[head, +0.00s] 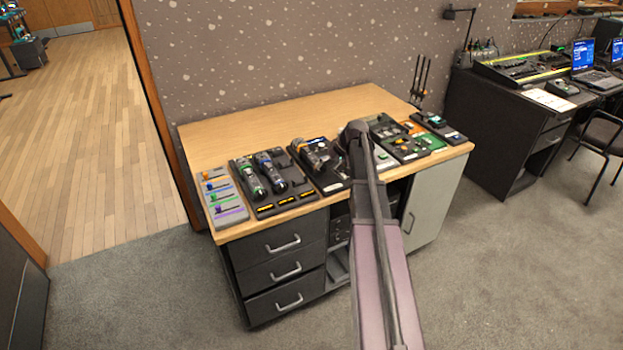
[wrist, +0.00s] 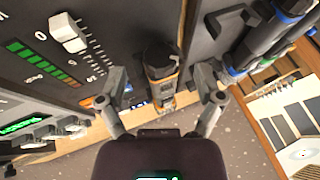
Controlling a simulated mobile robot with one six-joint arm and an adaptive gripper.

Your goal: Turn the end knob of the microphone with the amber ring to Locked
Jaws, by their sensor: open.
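The microphone with the amber ring (wrist: 162,82) lies between the fingers of my gripper (wrist: 160,92) in the wrist view. Its black end knob (wrist: 158,56) points toward the top of that picture. The fingers are open, one on each side of the microphone, with a visible gap on both sides. In the head view the amber-ring microphone (head: 312,153) lies on a dark panel mid-desk, just left of my arm's end. My arm partly covers that area. The knob's marking and the word Locked cannot be read.
A microphone with a green ring (head: 250,182) and one with a blue ring (head: 270,172) lie on a dark stand to the left. A grey fader panel (head: 228,211) is at the desk's left end. A white lever (wrist: 66,32) stands on the neighbouring panel. The desk's back (head: 290,112) is clear.

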